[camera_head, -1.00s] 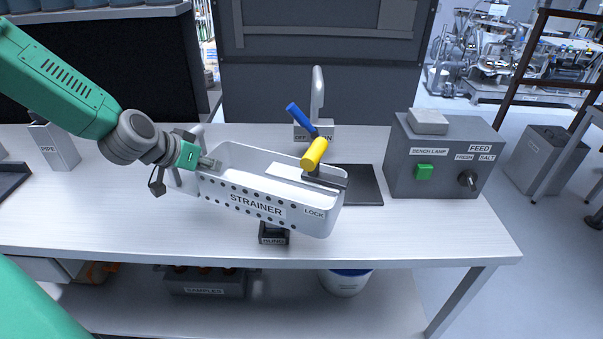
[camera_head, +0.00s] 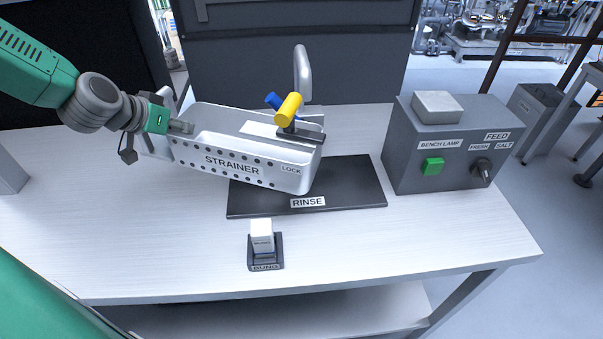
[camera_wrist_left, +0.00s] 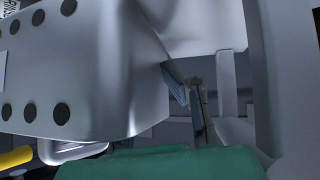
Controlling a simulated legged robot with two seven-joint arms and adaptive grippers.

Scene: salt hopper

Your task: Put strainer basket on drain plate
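The strainer basket (camera_head: 205,147), a white perforated trough labelled STRAINER and LOCK, hangs from my left gripper (camera_head: 182,127) in the head view. The gripper appears shut on its left end; the fingertips are partly hidden. A yellow and a blue handle (camera_head: 289,109) show at its right end. The dark flat drain plate (camera_head: 350,185), labelled RINSE, lies on the bench. The basket's right part overlaps the plate in the picture; the gap in height cannot be told. The basket's perforated wall (camera_wrist_left: 90,75) fills the left of the wrist view. My right gripper is not in view.
A white bung in a dark stand (camera_head: 265,252) stands in front of the plate. A grey control box (camera_head: 445,150) with a green button and a knob stands to the right. A faucet (camera_head: 301,70) rises behind the basket. The bench's front left is clear.

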